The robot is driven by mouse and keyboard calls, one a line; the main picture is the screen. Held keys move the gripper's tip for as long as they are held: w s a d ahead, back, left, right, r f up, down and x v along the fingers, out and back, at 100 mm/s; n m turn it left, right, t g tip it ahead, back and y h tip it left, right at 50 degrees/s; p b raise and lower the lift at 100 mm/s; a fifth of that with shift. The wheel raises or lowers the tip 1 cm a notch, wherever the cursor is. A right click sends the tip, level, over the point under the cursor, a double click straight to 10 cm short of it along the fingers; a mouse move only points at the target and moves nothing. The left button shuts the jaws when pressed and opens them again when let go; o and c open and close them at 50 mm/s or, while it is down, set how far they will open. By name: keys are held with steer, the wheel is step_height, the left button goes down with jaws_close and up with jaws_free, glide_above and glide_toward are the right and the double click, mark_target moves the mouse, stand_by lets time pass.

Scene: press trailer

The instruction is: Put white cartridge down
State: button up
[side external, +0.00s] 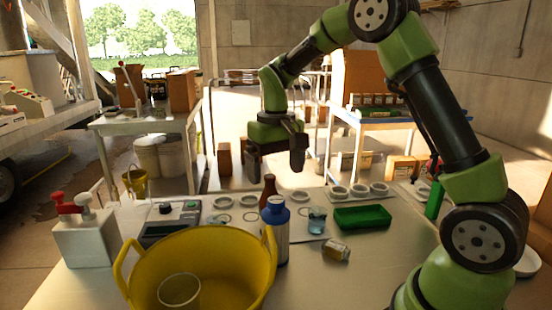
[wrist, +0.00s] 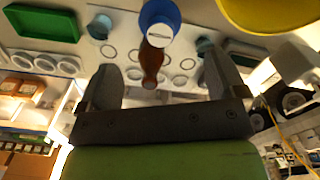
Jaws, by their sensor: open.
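My gripper (side external: 275,162) hangs above the far part of the table, with its two fingers wide apart. In the wrist view its fingers (wrist: 164,82) frame a brown bottle and nothing is held between them. Several round white ring-shaped pieces stand at the table's far side, among them one right of the gripper (side external: 300,196) and a group farther right (side external: 360,190). I cannot tell which of them is the white cartridge. In the wrist view, white rings (wrist: 45,63) show at the left and others sit near the bottle.
A blue bottle (side external: 276,232) and a brown bottle (side external: 268,188) stand below my gripper. A yellow tub (side external: 205,262), a white pump box (side external: 88,240), a grey device (side external: 168,230), a green tray (side external: 362,217), a blue cup (side external: 317,221) and a small tipped jar (side external: 336,250) share the table.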

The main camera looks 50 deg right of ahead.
step_height(320, 180, up, 2)
steer(key=s+a+r+t, duration=0.3)
steer(key=s+a+r, duration=0.2)
steer(key=s+r, duration=0.3)
steer(key=shift+s+a+t+y, duration=0.25)
steer(key=shift+a+t+y, duration=0.05)
steer(key=shift+a, duration=0.05)
steer(key=s+a+t, duration=0.1)
steer(key=s, duration=0.2)
steer(key=s+a+t, duration=0.1)
steer(key=s, duration=0.2)
steer(key=s+a+t+y, duration=0.1)
steer(key=s, duration=0.2)
steer(key=shift+s+a+r, duration=0.25)
steer(key=shift+s+a, duration=0.05)
steer(key=shift+o, duration=0.3)
steer(key=shift+s+a+f+t, duration=0.1)
steer(key=shift+s+t, duration=0.15)
steer(key=shift+t, duration=0.05)
